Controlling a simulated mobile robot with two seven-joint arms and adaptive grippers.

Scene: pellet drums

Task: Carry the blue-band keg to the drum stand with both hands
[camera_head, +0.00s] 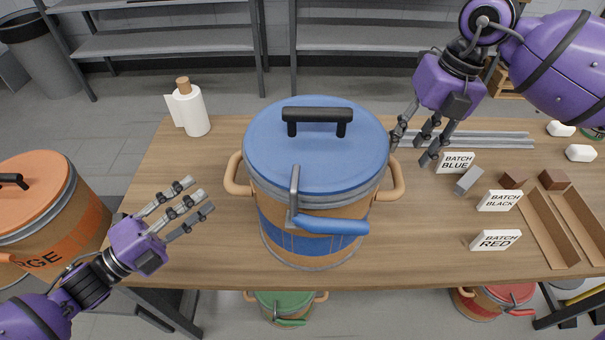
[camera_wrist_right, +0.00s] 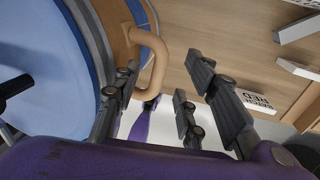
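The blue-band keg (camera_head: 283,222) stands upright on the wooden table, with a blue lid (camera_head: 270,150), a black top grip and a blue lever at its front. Its left handle (camera_head: 234,176) and right handle (camera_head: 395,182) are tan loops. My left gripper (camera_head: 188,205) is open and empty, left of the left handle and apart from it. My right gripper (camera_head: 418,140) is open just above the right handle. In the right wrist view the right handle (camera_wrist_right: 153,75) shows between the spread fingers (camera_wrist_right: 160,95); contact cannot be told. I cannot identify a drum stand.
An orange drum (camera_head: 45,215) stands at the left. A paper roll (camera_head: 188,108) is at the table's back left. Batch signs (camera_head: 497,200), small blocks and wooden trays (camera_head: 545,225) lie at the right. Green (camera_head: 285,308) and red (camera_head: 490,300) kegs stand below the front edge.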

